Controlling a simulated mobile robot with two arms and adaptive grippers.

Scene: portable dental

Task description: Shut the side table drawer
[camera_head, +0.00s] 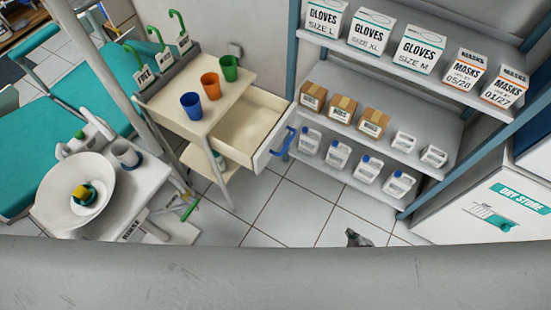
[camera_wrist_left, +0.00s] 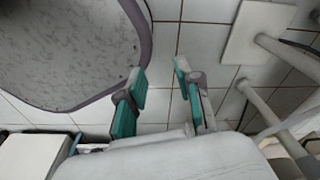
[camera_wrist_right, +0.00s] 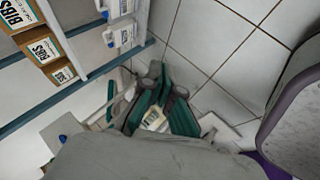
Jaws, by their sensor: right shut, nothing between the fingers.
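The cream side table (camera_head: 177,118) stands left of centre in the head view. Its drawer (camera_head: 246,128) is pulled well out to the right and looks empty inside. A blue handle (camera_head: 283,141) is on the drawer's front. My right gripper (camera_head: 353,237) shows only as a small dark tip near the bottom, apart from the drawer and to the lower right of the handle. In the right wrist view its fingers (camera_wrist_right: 159,82) are together with nothing held. My left gripper (camera_wrist_left: 157,76) shows only in its wrist view, open and empty over the floor.
Blue (camera_head: 191,105), orange (camera_head: 210,85) and green (camera_head: 229,68) cups stand on the side table. A shelf unit (camera_head: 440,96) with boxes and bottles is right of the drawer. A basin (camera_head: 97,211) is at left. Tiled floor (camera_head: 300,215) is clear before the drawer.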

